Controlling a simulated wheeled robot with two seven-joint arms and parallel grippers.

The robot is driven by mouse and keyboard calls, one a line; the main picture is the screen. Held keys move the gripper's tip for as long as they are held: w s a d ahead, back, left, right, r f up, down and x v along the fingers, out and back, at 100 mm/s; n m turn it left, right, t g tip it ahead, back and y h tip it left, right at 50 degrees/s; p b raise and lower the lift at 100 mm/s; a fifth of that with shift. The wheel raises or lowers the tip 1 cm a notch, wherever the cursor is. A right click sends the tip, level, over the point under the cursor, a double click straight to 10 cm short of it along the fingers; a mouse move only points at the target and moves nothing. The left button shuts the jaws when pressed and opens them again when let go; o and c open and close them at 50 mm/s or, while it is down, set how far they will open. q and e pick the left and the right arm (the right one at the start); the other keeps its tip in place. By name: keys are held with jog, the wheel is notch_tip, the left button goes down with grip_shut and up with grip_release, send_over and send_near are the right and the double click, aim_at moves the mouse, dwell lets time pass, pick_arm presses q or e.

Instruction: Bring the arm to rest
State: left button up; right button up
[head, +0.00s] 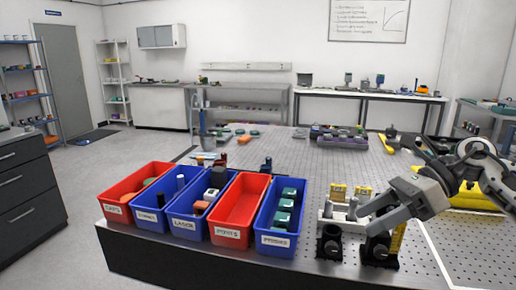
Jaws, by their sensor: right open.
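My right arm comes in from the right edge over the perforated optical table (430,175). Its grey gripper (366,217) points left and down, above the table's front right part. Its jaws are open, and I see nothing held between them. The gripper is just above a black mount (380,250) with a yellow part beside it, and overlaps it in the picture; I cannot tell whether they touch. Another black mount (330,243) stands just left of it. My left gripper is not in view.
Red and blue bins with parts stand along the table's front left, including a red bin (240,208) and a blue bin labelled PRISMS (279,240). Yellow-topped holders (338,192) stand behind the mounts. A yellow object (470,196) lies under my arm. The table's middle is fairly clear.

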jog(key=a+f+m+t+y, duration=0.3)
jog(key=a+f+m+t, duration=0.25)
jog(key=m, duration=0.55)
jog(key=a+f+m+t+y, duration=0.3)
jog(key=a+f+m+t, duration=0.3)
jog(key=m, duration=0.5)
jog(key=s+d+f+m+g+h, duration=0.1)
jog(key=s+d+f+m+h, duration=0.1)
jog(key=s+f+m+h, duration=0.5)
jog(key=s+d+f+m+g+h, duration=0.1)
jog(key=s+f+m+h, duration=0.6)
jog(key=s+f+m, duration=0.5)
notch_tip(320, 180, down, 6)
jog(key=m, duration=0.6)
jog(key=shift+d+h, duration=0.3)
jog(key=shift+d, duration=0.1)
